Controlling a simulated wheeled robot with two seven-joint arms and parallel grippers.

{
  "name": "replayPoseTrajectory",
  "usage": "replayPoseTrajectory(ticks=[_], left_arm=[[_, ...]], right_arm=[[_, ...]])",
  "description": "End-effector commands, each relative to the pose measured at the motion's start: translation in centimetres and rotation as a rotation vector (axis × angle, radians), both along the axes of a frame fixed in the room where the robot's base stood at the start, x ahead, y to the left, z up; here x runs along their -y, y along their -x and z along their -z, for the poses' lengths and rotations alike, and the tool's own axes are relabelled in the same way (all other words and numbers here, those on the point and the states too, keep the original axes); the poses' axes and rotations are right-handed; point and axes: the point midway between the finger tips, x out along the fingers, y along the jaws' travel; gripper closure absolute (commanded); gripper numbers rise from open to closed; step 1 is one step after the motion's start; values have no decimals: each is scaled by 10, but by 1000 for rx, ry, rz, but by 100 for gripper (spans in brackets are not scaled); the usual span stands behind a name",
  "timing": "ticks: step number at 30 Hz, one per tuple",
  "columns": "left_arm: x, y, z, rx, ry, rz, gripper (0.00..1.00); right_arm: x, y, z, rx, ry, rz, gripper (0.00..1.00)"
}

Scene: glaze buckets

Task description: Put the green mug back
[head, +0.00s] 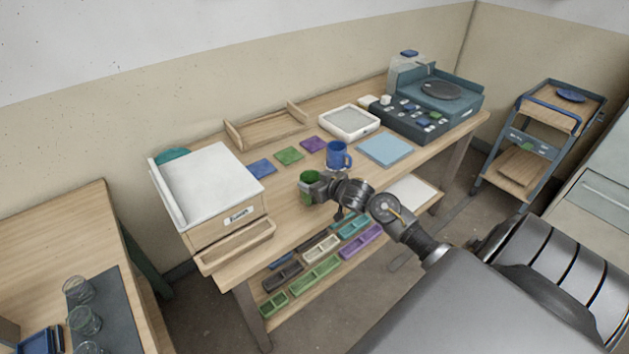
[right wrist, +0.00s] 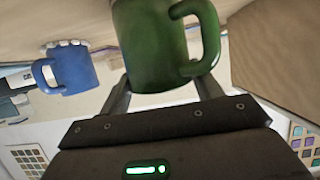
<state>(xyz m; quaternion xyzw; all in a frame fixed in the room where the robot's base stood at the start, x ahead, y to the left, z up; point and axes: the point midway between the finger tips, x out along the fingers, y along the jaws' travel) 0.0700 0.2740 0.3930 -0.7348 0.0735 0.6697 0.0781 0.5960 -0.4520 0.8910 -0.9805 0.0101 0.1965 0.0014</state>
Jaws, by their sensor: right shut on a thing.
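The green mug (head: 308,184) is at the front part of the workbench, in my right gripper (head: 318,188). In the right wrist view the green mug (right wrist: 158,45) sits between the two fingers, its handle to the right. I cannot tell whether it touches the bench top. A green square mat (head: 290,156) lies bare behind it, between a blue square mat (head: 262,168) and a purple square mat (head: 314,144). A blue mug (head: 338,156) stands just behind and right of my gripper. It also shows in the right wrist view (right wrist: 70,70). My left gripper is out of view.
A white-topped wooden box (head: 215,185) stands at the bench's left end. A wooden tray (head: 268,127), a white tray (head: 349,122) and a light blue pad (head: 385,149) lie behind and right. A dark machine (head: 428,105) fills the right end. Coloured bins (head: 316,274) sit below.

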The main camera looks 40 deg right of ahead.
Motion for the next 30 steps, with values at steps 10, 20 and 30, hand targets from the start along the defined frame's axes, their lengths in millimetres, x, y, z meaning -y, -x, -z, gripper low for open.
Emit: replayPoseTrajectory(ticks=[10, 20, 30], left_arm=[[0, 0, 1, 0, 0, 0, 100], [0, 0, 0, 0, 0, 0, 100], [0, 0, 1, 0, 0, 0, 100]], right_arm=[[0, 0, 3, 0, 0, 0, 17], [0, 0, 1, 0, 0, 0, 14], [-1, 49, -20, 0, 2, -2, 14]])
